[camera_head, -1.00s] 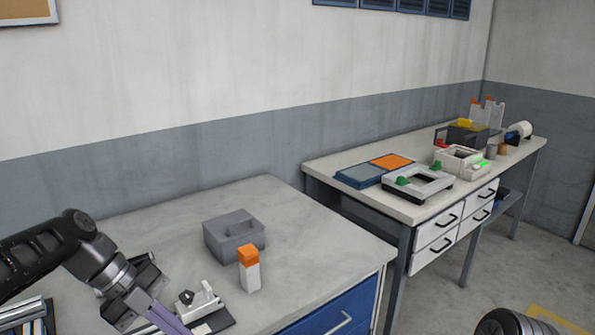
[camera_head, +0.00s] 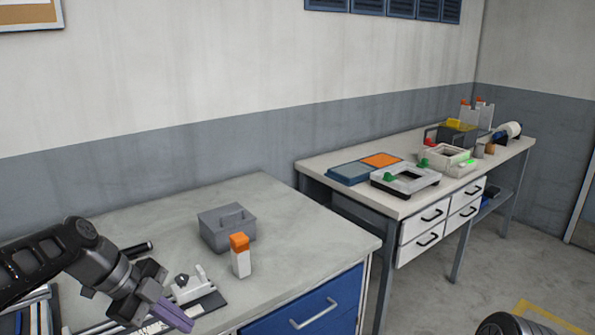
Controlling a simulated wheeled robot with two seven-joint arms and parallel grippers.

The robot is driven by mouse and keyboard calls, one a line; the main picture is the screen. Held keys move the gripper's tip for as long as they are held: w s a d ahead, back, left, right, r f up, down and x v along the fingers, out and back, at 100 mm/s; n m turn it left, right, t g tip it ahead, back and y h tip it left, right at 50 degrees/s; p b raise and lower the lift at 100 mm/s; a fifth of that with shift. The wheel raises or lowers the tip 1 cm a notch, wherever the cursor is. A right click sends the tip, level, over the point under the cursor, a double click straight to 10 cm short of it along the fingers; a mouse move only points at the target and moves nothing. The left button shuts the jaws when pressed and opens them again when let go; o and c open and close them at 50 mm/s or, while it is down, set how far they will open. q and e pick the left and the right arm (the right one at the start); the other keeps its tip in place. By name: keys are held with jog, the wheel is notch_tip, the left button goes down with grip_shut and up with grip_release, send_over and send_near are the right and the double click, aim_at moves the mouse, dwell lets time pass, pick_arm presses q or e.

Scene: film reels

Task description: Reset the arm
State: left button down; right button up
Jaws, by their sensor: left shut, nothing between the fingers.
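My left arm comes in from the lower left, over the near grey workbench (camera_head: 290,225). Its gripper (camera_head: 178,318) has its purple-grey fingers together with nothing between them, pointing down and to the right. The gripper is in front of a small white splicer-like device (camera_head: 190,285) on a dark base, and partly hides it. I cannot tell how far above the bench the fingers are. My right gripper is not in view.
A grey caddy (camera_head: 226,228) and a white bottle with an orange cap (camera_head: 240,256) stand on the near bench. A second bench (camera_head: 395,208) at the right holds a blue tray (camera_head: 350,173), a white frame device (camera_head: 405,180) and several other items. The near bench's right part is clear.

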pick_arm(q)
jog(key=w+d+f+n+t+y, duration=0.1)
jog(key=w+f+n+t+y, duration=0.1)
jog(key=f+n, duration=0.8)
jog(key=w+d+f+n+t+y, duration=0.1)
jog(key=w+f+n, duration=0.1)
jog(key=f+n, duration=0.85)
jog(key=s+d+f+n+g, duration=0.1)
jog(key=s+d+f+g, duration=0.1)
jog(key=s+d+f, duration=0.4)
jog(key=s+d+f+n+g, duration=0.1)
jog(key=s+d+f, duration=0.5)
jog(key=s+f, duration=0.9)
jog(key=s+g, duration=0.1)
jog(key=s, duration=0.3)
jog(key=shift+s+d+f+n, duration=0.2)
jog(key=shift+s+d+n, duration=0.1)
jog(key=shift+d+n, duration=0.05)
